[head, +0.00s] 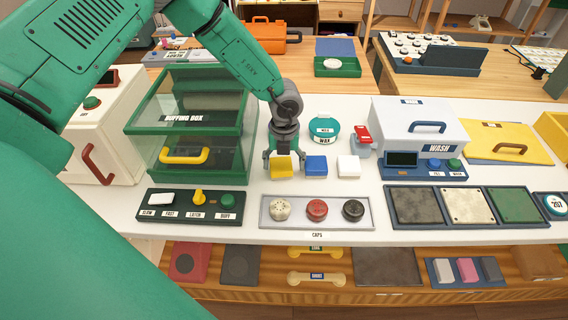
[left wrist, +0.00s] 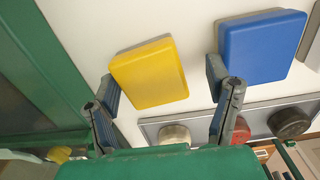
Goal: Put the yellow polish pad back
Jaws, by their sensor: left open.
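The yellow polish pad (head: 281,167) lies on the white bench top, at the left end of a row with a blue pad (head: 316,166) and a white pad (head: 348,166). My left gripper (head: 284,160) is open and points down at the yellow pad. In the left wrist view the yellow pad (left wrist: 149,73) shows between the open fingers of my left gripper (left wrist: 164,100), nearer the left finger. The blue pad (left wrist: 262,46) is just beyond the right finger. I cannot tell whether a finger touches either pad. My right gripper is out of view.
The green buffing box (head: 190,130) stands close left of the gripper. A caps tray (head: 317,225) lies in front, with three round caps. A wax tin (head: 324,130) is behind, and a wash unit (head: 415,125) is to the right.

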